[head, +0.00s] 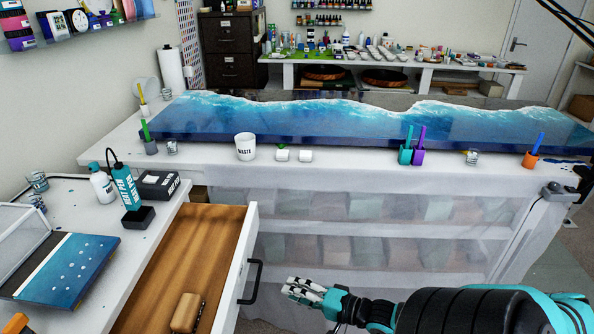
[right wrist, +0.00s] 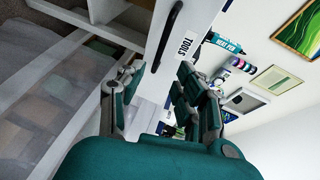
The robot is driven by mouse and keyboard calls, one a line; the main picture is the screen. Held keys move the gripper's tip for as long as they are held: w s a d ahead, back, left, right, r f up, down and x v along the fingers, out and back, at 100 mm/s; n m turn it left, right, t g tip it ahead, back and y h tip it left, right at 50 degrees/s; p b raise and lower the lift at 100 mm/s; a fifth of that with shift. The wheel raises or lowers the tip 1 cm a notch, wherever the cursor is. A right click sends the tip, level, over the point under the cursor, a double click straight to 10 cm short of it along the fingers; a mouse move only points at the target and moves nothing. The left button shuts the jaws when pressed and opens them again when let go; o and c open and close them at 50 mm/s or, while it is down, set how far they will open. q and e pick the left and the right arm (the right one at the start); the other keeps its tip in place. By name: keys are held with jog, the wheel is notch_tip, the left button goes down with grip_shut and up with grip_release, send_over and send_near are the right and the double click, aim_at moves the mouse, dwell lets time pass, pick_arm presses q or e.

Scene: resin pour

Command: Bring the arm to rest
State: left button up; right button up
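My right gripper (head: 292,290) is in the lower middle of the head view, just right of the open drawer's black handle (head: 251,283). In the right wrist view its fingers (right wrist: 163,82) are apart, with nothing seen held between them. The handle (right wrist: 168,35) shows beyond the fingertips there, on the white drawer front labelled TOOLS (right wrist: 188,45). A gap seems to separate the gripper from the handle. My left gripper is not in view.
The wooden drawer (head: 190,250) is pulled out and holds a tan block-like item (head: 187,312). A teal heat pen (head: 126,187) stands on the left counter. The long table (head: 340,160) bears a blue resin slab (head: 300,125), a WASTE cup (head: 245,147) and small cups.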

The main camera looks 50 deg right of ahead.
jog(key=shift+s, duration=0.1)
dwell(0.5)
jog(key=s+d+f+n+g+h, duration=0.15)
jog(key=s+f, duration=0.25)
jog(key=f, duration=0.5)
jog(key=s+f+n+g+h, duration=0.2)
jog(key=s+f+n+g, duration=0.15)
jog(key=f, duration=0.55)
jog(key=s+d+f+n+g+h, duration=0.1)
jog(key=s+f+n+g, duration=0.1)
jog(key=s+f, duration=0.5)
jog(key=s+a+f+n+g, duration=0.7)
jog(key=s+a+f+n, duration=0.2)
jog(key=s+a+f, duration=0.7)
jog(key=shift+a+f, duration=0.45)
jog(key=shift+f, duration=0.2)
